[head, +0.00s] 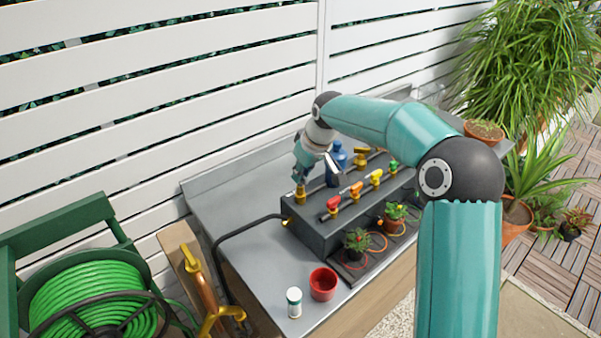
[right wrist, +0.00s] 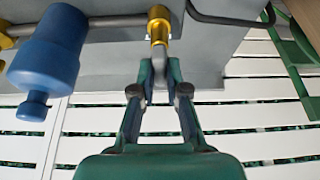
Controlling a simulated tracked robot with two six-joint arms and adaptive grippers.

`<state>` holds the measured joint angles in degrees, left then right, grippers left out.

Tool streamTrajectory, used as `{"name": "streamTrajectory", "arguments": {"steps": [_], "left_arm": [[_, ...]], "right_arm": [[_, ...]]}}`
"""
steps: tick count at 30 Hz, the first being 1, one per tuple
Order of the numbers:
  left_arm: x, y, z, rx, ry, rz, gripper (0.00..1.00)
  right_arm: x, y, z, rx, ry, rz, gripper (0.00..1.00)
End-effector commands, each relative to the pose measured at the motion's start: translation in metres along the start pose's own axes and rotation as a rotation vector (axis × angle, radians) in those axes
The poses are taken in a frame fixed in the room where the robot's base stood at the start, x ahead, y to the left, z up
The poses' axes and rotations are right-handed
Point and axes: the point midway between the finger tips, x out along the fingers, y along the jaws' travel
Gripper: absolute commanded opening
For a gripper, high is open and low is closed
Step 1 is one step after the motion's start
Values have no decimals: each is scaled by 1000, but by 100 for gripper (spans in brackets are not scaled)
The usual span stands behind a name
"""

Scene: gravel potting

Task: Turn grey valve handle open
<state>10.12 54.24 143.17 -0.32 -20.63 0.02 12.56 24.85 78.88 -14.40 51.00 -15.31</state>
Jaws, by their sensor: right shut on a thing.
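The grey valve handle (right wrist: 159,63) shows in the right wrist view, below a brass valve body (right wrist: 159,25). The same brass valve (head: 300,192) stands at the left end of the dark grey manifold box in the head view, where its handle is hidden by my gripper. My right gripper (right wrist: 160,82) is shut on the grey handle, one finger on each side. In the head view the right gripper (head: 299,176) points down at the valve from above. How far the handle is turned is unclear. My left gripper is not in view.
The box (head: 318,232) also carries red (head: 333,203), orange (head: 355,189), yellow (head: 376,177) and green (head: 393,166) handles. A blue container (head: 338,158) stands close behind. A red pot (head: 323,284) and white bottle (head: 294,303) stand in front. The left bench top is clear.

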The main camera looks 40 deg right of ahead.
Motion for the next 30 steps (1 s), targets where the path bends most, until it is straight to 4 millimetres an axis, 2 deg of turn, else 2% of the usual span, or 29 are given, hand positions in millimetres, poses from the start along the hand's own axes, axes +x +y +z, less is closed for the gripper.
{"name": "streamTrajectory", "arguments": {"steps": [1, 2, 6, 15, 19, 23, 30], "left_arm": [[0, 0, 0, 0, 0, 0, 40], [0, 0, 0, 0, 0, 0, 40], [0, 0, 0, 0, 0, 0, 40], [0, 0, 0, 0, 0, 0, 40], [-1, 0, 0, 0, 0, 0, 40], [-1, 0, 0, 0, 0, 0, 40], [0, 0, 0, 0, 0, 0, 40]], "right_arm": [[-2, 1, -2, -3, 8, 4, 0], [-2, 1, -2, -3, 9, 4, 15], [-1, 1, -2, -2, 6, 3, 38], [-1, 0, -1, -1, 2, 1, 39], [-8, 0, -1, -1, 4, 2, 39], [-24, 0, -2, -1, 6, 2, 39], [-72, 0, -2, 0, 8, 3, 39]]}}
